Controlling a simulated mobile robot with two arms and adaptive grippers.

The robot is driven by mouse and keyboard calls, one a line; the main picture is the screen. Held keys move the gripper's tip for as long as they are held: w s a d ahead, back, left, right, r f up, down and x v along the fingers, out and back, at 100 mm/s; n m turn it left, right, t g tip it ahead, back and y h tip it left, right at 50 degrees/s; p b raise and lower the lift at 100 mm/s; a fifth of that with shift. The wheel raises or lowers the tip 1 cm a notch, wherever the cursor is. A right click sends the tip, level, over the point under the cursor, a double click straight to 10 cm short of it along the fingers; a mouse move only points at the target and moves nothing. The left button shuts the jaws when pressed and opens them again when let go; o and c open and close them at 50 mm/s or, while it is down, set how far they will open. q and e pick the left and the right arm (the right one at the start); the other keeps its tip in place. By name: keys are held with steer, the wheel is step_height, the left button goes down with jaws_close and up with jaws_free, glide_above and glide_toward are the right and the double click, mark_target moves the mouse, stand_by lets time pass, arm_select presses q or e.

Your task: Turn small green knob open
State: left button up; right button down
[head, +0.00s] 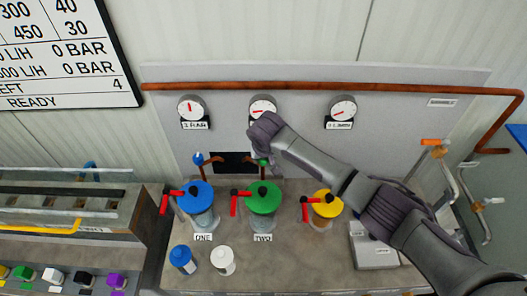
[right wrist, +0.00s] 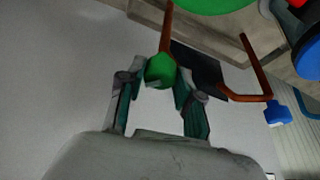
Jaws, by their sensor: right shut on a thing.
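The small green knob (right wrist: 160,70) sits at the end of a copper pipe in the right wrist view. My right gripper (right wrist: 160,84) has its two fingers on either side of the knob and is shut on it. In the head view my right arm reaches in from the right, and the right gripper (head: 262,150) is at the back panel, under the middle gauge. There the small green knob (head: 262,162) is mostly hidden below the gripper. How far the knob is turned cannot be told. My left gripper is not in view.
A small blue knob (head: 198,158) on its own copper pipe is left of the green one. Blue (head: 195,194), green (head: 263,197) and yellow (head: 327,206) pumps with red handles stand in front on the bench. Gauges (head: 262,107) hang above. A copper pipe (head: 300,86) runs along the panel top.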

steer(key=m, duration=0.2)
steer(key=m+h, duration=0.1)
steer(key=m, duration=0.1)
steer(key=shift+a+m+h, duration=0.2)
steer(key=shift+m+h, duration=0.1)
steer(key=shift+w+m+g+h, duration=0.15)
steer(key=shift+m+h, duration=0.25)
steer(key=shift+m, duration=0.55)
steer(key=shift+s+m+g+h, duration=0.15)
steer(key=shift+m+h, duration=0.25)
steer(key=shift+m, duration=0.55)
steer(key=shift+w, duration=0.1)
steer(key=shift+r, duration=0.1)
steer(key=c, duration=0.8)
jaws_free()
steer(key=v, duration=0.7)
steer(key=shift+r, duration=0.2)
